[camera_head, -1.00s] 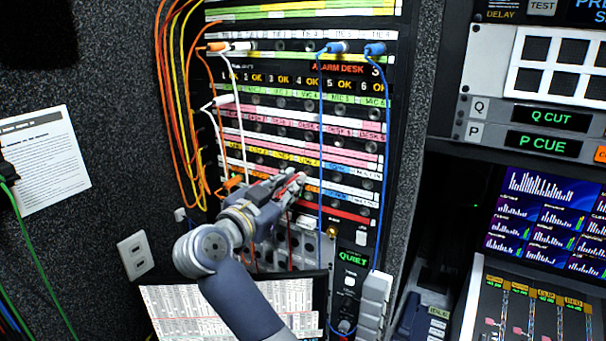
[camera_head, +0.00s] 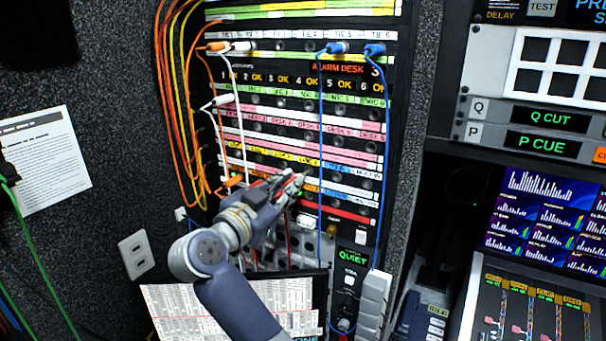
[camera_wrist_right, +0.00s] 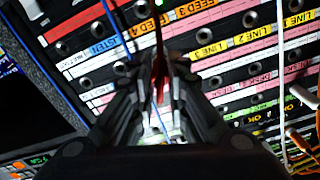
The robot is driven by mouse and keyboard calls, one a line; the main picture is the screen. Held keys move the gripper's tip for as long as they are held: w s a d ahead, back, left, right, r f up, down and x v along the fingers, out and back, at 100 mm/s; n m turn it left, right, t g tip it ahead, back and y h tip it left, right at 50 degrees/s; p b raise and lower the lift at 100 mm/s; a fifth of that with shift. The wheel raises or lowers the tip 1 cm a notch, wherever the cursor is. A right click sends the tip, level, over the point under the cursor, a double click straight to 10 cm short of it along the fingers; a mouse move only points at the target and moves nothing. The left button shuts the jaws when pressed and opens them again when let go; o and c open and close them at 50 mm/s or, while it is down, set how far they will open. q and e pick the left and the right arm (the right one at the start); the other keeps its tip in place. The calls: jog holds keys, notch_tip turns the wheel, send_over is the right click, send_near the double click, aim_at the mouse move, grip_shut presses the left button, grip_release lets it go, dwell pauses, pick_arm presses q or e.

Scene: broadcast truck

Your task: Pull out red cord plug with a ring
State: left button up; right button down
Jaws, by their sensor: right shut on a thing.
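My right gripper (camera_head: 296,183) is in front of the lower rows of the patch panel (camera_head: 345,190). It is shut on the red cord plug, whose red body (camera_wrist_right: 161,88) shows between the fingers in the right wrist view. A dark red cord (camera_wrist_right: 158,22) runs from it to the top of that view. In the head view the fingers hide most of the plug, and a small pale tip shows just past them. I cannot tell whether this tip is clear of its jack, and no ring can be made out. My left gripper is not in view.
Blue cords hang from blue plugs (camera_head: 374,49) right of my gripper. White cords (camera_head: 240,110) and orange cords (camera_head: 170,110) hang to its left. A monitor (camera_head: 550,220) and a control desk stand at the right.

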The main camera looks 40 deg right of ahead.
jog(key=shift+p+v, duration=1.1)
jog(key=shift+v, duration=0.6)
jog(key=shift+a, duration=0.1)
jog(key=shift+p+v, duration=1.05)
jog(key=shift+v, duration=0.4)
